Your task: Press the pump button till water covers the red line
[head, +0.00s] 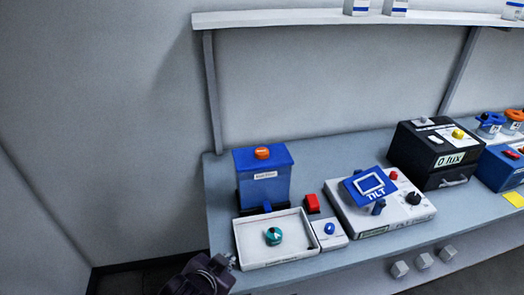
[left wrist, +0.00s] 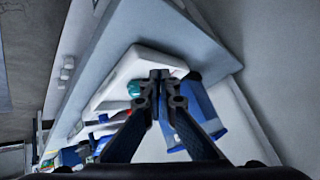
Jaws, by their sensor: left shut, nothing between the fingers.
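A blue tank (head: 263,188) with a blue lid and an orange knob (head: 262,153) stands at the left end of the bench. It has a small white label; I cannot make out a red line or water level. A white tray (head: 250,261) with a teal knob (head: 273,236) inside sits in front of it. A small white box (head: 331,241) with a blue button (head: 330,228) is right of the tray. My left gripper (head: 232,262) is shut and empty, by the tray's front left corner. In the left wrist view its fingertips (left wrist: 160,75) overlap the white tray (left wrist: 130,72), with the blue tank (left wrist: 205,112) to the right. My right gripper is not in view.
A red block (head: 312,203) stands behind the button box. A shelf (head: 300,17) hangs above. The grey bench (head: 219,185) is bare at its left end.

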